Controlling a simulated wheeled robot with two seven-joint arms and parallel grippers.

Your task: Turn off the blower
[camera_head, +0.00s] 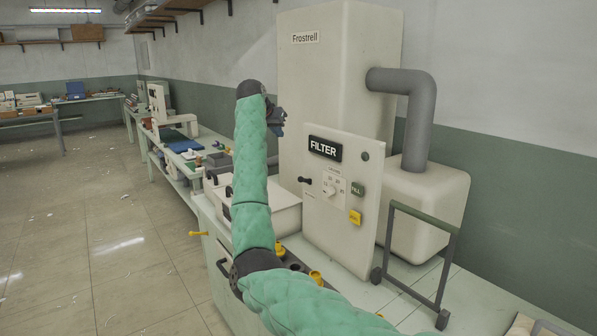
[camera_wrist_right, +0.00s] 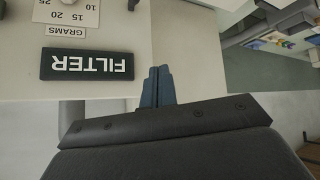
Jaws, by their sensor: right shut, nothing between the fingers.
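A tall cream machine marked Frostrell (camera_head: 340,100) stands at the right of the bench, with a thick grey duct (camera_head: 420,105) bending down into a rounded cream box (camera_head: 425,205). No label in view says blower. My right gripper (camera_head: 279,118) is shut and empty, raised left of the panel. In the right wrist view its fingers (camera_wrist_right: 158,85) appear beside the upside-down FILTER sign (camera_wrist_right: 87,66).
A cream bin (camera_head: 275,208) stands left of the panel, partly behind my right arm. A grey frame with a green top bar (camera_head: 425,225) stands on the bench at the right. Yellow fittings (camera_head: 315,277) lie below the panel. The tiled floor (camera_head: 90,220) at left is open.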

